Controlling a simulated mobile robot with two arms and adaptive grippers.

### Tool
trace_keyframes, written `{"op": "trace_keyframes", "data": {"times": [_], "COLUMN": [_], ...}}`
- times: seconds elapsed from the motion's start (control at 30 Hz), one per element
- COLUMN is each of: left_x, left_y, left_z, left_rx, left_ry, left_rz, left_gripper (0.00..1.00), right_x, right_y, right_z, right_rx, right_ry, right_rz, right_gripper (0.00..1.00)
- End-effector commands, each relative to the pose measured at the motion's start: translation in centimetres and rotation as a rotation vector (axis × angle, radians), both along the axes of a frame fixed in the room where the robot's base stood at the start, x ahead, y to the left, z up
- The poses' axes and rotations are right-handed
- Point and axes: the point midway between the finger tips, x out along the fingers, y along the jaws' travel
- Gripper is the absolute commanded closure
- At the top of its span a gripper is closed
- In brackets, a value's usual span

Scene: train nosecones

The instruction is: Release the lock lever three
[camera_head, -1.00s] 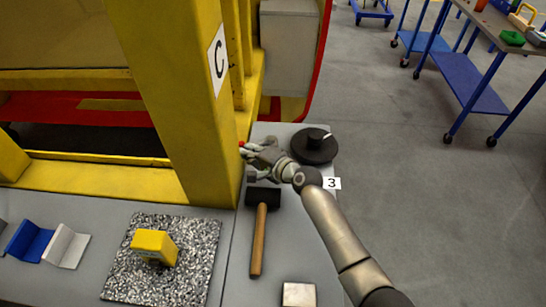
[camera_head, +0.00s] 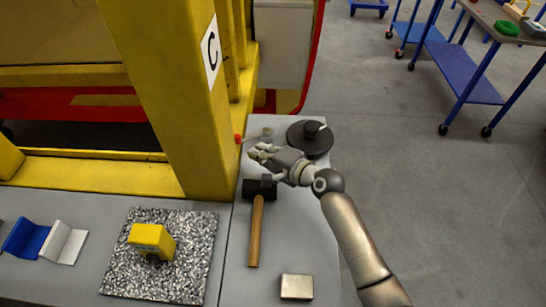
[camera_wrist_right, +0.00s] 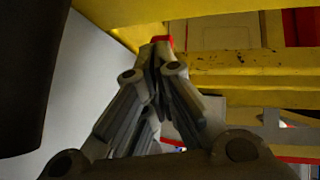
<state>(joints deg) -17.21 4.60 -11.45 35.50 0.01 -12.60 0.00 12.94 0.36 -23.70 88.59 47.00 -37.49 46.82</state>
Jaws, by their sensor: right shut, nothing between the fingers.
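A small red tip (camera_head: 238,139), which looks like the end of the lock lever, shows beside the yellow post marked C. It also shows in the right wrist view as a red piece (camera_wrist_right: 163,39) just beyond the fingertips. The rest of the lever cannot be made out clearly. My right gripper (camera_head: 254,151) is shut and empty, a little to the right of the red tip in the head view. In the right wrist view its fingers (camera_wrist_right: 156,62) are together. I cannot tell whether they touch the red piece. My left gripper is not in view.
A black round disc with a knob (camera_head: 309,139) stands right behind my gripper. A hammer (camera_head: 256,232) lies in front, its head near my gripper. The yellow post (camera_head: 190,110) stands to the left. A metal block (camera_head: 297,287) and a yellow block (camera_head: 150,238) lie nearer.

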Motion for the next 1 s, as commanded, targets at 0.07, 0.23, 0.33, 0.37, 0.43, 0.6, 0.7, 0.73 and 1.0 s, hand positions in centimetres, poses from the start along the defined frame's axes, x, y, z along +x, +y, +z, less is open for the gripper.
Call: {"op": "trace_keyframes", "data": {"times": [0.07,0.23,0.33,0.37,0.43,0.6,0.7,0.73,1.0], "left_x": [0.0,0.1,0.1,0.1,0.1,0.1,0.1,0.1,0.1], "left_y": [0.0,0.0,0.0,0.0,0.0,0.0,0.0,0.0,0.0], "left_z": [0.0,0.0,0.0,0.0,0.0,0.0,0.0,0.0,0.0], "left_rx": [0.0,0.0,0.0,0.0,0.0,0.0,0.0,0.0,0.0], "left_ry": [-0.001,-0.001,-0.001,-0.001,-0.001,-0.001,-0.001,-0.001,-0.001], "left_rz": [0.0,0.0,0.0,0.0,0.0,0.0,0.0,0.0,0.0], "left_gripper": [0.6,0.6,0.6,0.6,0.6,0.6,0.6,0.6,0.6], "right_x": [-0.9,-2.3,-2.8,-2.9,-3.1,-3.1,-3.1,-3.1,-3.1], "right_y": [-1.1,-2.7,-3.2,-3.3,-3.5,-3.6,-3.6,-3.6,-3.6], "right_z": [0.3,1.1,1.3,1.4,1.5,1.5,1.5,1.5,1.5], "right_rx": [-0.001,-0.001,0.0,0.0,-0.001,-0.001,-0.001,-0.001,-0.001], "right_ry": [0.0,0.0,0.0,0.0,0.001,0.001,0.001,0.001,0.001], "right_rz": [0.0,-0.001,0.0,0.0,0.001,0.001,0.001,0.001,0.001], "right_gripper": [1.0,1.0,1.0,1.0,1.0,1.0,1.0,1.0,1.0]}}
